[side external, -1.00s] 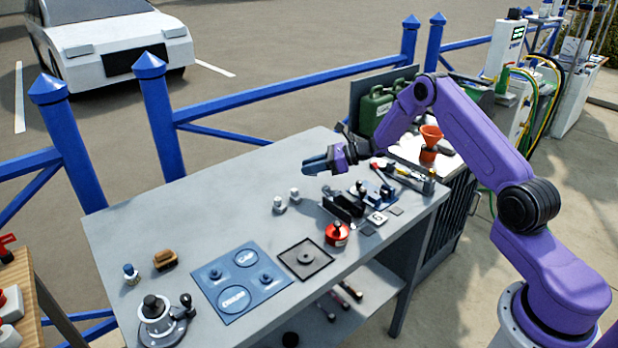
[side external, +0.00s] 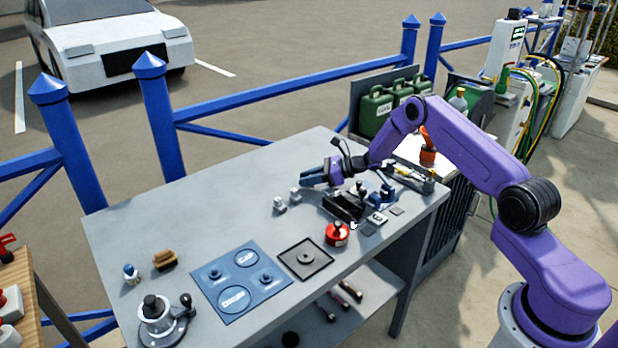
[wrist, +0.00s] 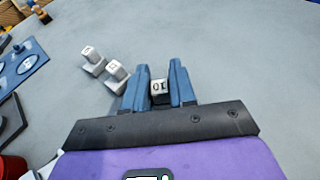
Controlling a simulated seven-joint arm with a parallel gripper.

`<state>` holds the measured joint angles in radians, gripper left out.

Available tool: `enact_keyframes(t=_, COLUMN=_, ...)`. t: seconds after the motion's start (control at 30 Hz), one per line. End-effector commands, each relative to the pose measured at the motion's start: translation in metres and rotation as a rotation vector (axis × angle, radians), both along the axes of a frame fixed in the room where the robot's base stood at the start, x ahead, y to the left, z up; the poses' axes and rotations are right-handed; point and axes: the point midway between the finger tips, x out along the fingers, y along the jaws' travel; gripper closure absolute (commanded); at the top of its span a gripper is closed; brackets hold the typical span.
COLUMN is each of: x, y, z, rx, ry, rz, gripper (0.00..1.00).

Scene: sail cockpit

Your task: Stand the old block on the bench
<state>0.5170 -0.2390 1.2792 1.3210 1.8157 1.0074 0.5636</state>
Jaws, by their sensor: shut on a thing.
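My gripper (side external: 312,179) is low over the grey bench (side external: 215,205), near its back edge. Whether this block touches the bench I cannot tell. Two similar pale blocks stand on the bench left of the fingers in the wrist view, one nearer (wrist: 115,72) and one farther (wrist: 92,56). In the side view they show as a nearer one (side external: 279,205) and another (side external: 294,195). Which block is the old one is not readable.
A dark fixture (side external: 342,206), a red round can (side external: 337,234) and a white tile (side external: 377,218) are in front of my gripper. A blue mat (side external: 240,281) and dark square tray (side external: 305,259) lie at the bench front. The bench's back left is clear.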

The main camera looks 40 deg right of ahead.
Motion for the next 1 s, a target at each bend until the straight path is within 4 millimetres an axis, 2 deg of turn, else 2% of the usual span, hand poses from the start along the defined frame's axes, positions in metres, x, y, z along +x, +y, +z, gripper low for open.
enact_keyframes(t=0.43, x=0.0, y=-0.001, z=-0.009, rx=0.0, ry=-0.001, rz=-0.001, gripper=1.0)
enact_keyframes(t=0.47, x=0.0, y=-0.001, z=-0.009, rx=0.0, ry=0.0, rz=-0.001, gripper=0.65)
enact_keyframes(t=0.5, x=0.0, y=-0.001, z=-0.009, rx=0.0, ry=0.0, rz=-0.001, gripper=0.52)
enact_keyframes(t=0.53, x=0.0, y=-0.001, z=-0.009, rx=0.0, ry=0.0, rz=-0.002, gripper=0.49)
enact_keyframes(t=0.83, x=0.0, y=-0.001, z=-0.008, rx=0.0, ry=-0.001, rz=-0.002, gripper=0.49)
enact_keyframes(t=1.0, x=0.0, y=-0.001, z=0.007, rx=-0.001, ry=-0.003, rz=-0.001, gripper=0.49)
